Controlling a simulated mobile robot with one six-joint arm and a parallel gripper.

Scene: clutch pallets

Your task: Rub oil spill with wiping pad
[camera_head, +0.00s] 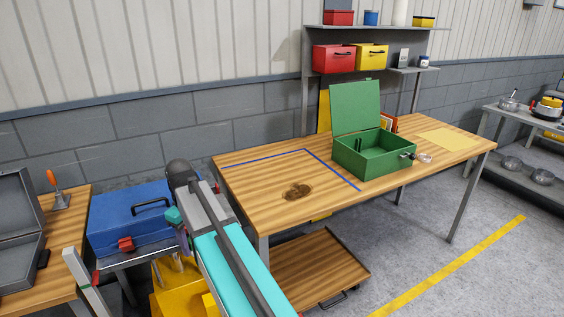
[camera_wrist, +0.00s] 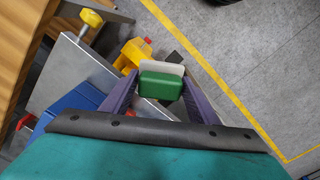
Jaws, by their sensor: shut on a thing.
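The oil spill (camera_head: 297,191) is a dark brown patch on the wooden workbench (camera_head: 262,212), inside a corner marked with blue lines. My gripper (camera_wrist: 160,77) is shut on the wiping pad (camera_wrist: 160,86), which has a green block and a whitish layer. In the wrist view the pad is between the two fingers, above the floor area beside the benches.
An open green box (camera_head: 374,158) stands on the workbench right of the spill. A yellow sheet (camera_head: 447,139) lies at the right end. A blue toolbox (camera_head: 138,216) is behind my arm at left. A lower wooden shelf (camera_head: 318,268) sticks out below the bench.

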